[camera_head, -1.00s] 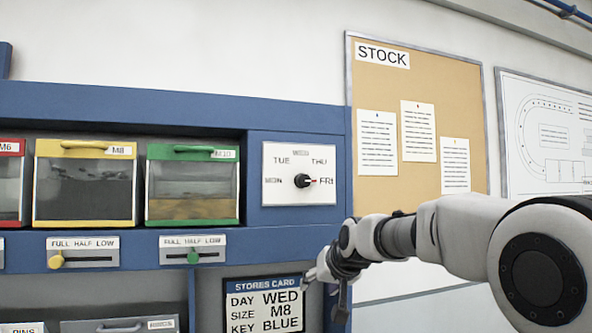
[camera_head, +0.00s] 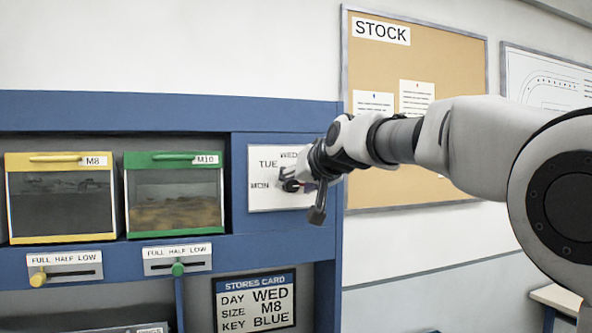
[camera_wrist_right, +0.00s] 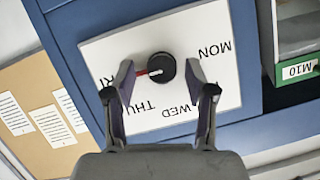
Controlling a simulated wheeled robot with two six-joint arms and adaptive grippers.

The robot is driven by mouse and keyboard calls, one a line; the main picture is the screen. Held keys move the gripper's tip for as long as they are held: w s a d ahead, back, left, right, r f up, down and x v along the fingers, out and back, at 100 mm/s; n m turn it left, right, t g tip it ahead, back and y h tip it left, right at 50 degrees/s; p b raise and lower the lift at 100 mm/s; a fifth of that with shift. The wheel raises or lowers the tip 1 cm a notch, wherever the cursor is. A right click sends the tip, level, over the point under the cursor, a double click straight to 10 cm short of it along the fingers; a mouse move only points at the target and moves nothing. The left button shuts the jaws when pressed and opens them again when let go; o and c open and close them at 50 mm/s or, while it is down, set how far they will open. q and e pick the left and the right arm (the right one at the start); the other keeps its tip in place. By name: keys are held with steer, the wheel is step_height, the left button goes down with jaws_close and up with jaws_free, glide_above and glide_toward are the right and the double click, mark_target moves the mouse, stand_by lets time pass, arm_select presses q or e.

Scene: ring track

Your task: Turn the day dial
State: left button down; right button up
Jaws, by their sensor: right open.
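The day dial is a white plate (camera_head: 262,200) with day names and a black knob (camera_head: 291,186). In the right wrist view the knob (camera_wrist_right: 162,66) shows fully, its red pointer (camera_wrist_right: 144,72) aimed at the partly hidden FRI. My right gripper (camera_head: 303,178) is in front of the dial and covers its right part in the head view. In the wrist view its two fingers (camera_wrist_right: 160,80) are open, one on each side of the knob, with gaps visible. I cannot tell their exact depth. The stores card (camera_head: 255,302) reads DAY WED, SIZE M8, KEY BLUE. My left gripper is not in view.
Left of the dial are a yellow M8 bin (camera_head: 60,239) and a green M10 bin (camera_head: 175,233), with sliders (camera_head: 178,268) below. A cork STOCK board (camera_head: 440,70) hangs at right behind my arm. A small table (camera_head: 556,299) stands at lower right.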

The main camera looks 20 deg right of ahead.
steer(key=shift+w+a+f, duration=0.2)
steer(key=shift+w, duration=0.2)
steer(key=shift+s+r, duration=0.1)
steer(key=shift+s, duration=0.1)
steer(key=c, duration=0.4)
steer(key=shift+s, duration=0.1)
jaws_close()
